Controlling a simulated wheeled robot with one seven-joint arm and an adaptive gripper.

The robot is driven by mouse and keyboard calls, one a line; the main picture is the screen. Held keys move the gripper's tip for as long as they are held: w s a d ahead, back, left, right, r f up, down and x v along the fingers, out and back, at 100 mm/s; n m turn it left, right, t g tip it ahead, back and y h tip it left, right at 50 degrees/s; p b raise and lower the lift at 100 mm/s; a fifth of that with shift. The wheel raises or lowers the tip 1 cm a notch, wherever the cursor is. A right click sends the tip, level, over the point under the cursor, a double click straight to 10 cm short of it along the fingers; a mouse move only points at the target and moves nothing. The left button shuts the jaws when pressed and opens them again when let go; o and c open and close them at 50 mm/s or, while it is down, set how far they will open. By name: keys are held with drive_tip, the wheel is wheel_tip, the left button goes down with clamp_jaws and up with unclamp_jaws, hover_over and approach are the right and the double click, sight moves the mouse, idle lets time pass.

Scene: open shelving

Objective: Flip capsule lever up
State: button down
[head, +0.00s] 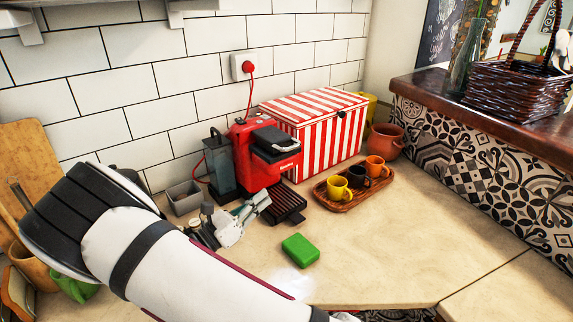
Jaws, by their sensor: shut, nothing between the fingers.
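The red coffee machine (243,152) stands on the counter against the tiled wall. Its black and grey capsule lever (277,141) is at the top front and looks lowered over the head. A dark drip tray (288,207) sticks out at its base. My gripper (262,198) is low in front of the machine, left of the drip tray and below the lever, apart from the lever. It is shut and empty. My arm hides part of the counter at the left.
A red-and-white striped box (327,134) stands right behind the machine. A wooden tray (331,203) with several cups is to the right. A green block (300,250) lies in front. A grey container (184,198) is at the left. The front right counter is clear.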

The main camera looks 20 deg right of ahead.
sight(277, 142)
drive_tip(key=w+d+r+p, duration=0.3)
drive_tip(key=d+r, duration=0.3)
drive_tip(key=d, duration=0.3)
drive_tip(key=shift+w+r, duration=0.15)
drive_tip(key=shift+w, duration=0.45)
